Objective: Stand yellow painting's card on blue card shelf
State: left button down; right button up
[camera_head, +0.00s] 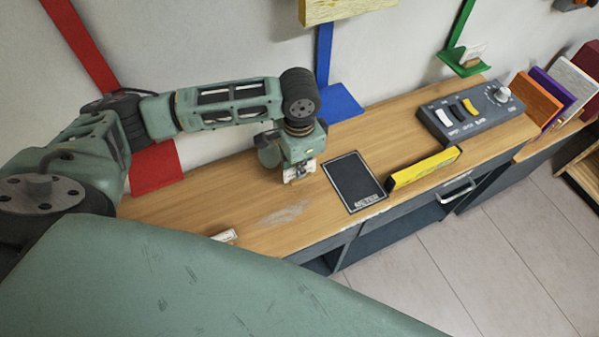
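My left gripper (299,167) points down over the wooden counter, left of the black pad. It appears shut on a small white card (301,173), low over the counter; the fingers partly hide the card. The blue card shelf (340,103) is on the wall behind the gripper, with its blue strip rising above it; its visible top is bare. A yellow painting (425,168) stands on edge at the counter's front, right of the pad. Another small white card (225,236) lies at the front left of the counter. My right gripper is out of view.
A red shelf (155,170) is at left behind my arm. A green shelf (463,63) at back right bears a card (472,55). The black pad (353,182) and a grey switch box (470,112) are on the counter (390,128). Coloured panels stand at right.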

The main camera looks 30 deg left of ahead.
pick_arm(q)
notch_tip(320, 180, down, 3)
jog(key=shift+r, duration=0.2)
jog(key=shift+f, duration=0.4)
jog(key=c, duration=2.4)
grip_release()
jog(key=shift+f, duration=0.15)
jog(key=o, duration=0.4)
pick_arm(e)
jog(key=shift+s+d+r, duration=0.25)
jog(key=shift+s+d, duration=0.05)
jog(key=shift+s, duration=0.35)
